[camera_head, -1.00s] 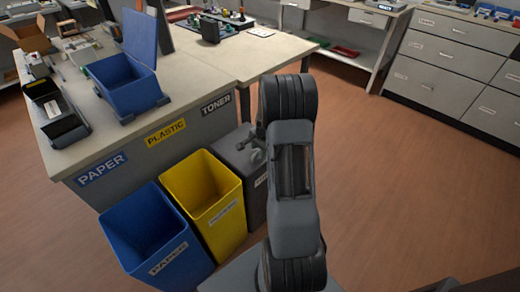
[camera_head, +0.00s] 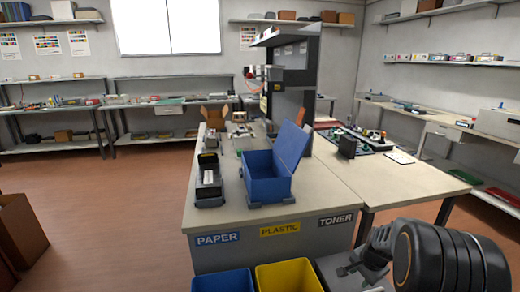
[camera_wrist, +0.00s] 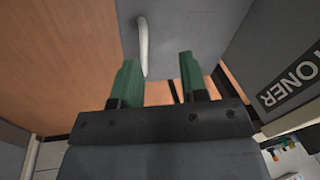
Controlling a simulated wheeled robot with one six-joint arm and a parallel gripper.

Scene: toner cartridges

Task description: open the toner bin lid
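The grey toner bin (camera_head: 328,268) stands below the TONER label (camera_head: 335,219) at the bottom of the head view, partly cut off and hidden by my arm. Its grey lid (camera_wrist: 190,25) fills the top middle of the wrist view and looks closed. A pale curved handle (camera_wrist: 143,42) stands out on it. My gripper (camera_wrist: 158,72) is open, with green fingertips either side of the handle's lower end in the picture, the left one closer. I cannot tell whether they touch it. My gripper also shows in the head view (camera_head: 372,262).
The blue paper bin (camera_head: 222,281) and yellow plastic bin (camera_head: 288,275) stand left of the toner bin. Open floor (camera_head: 110,200) lies to the left.

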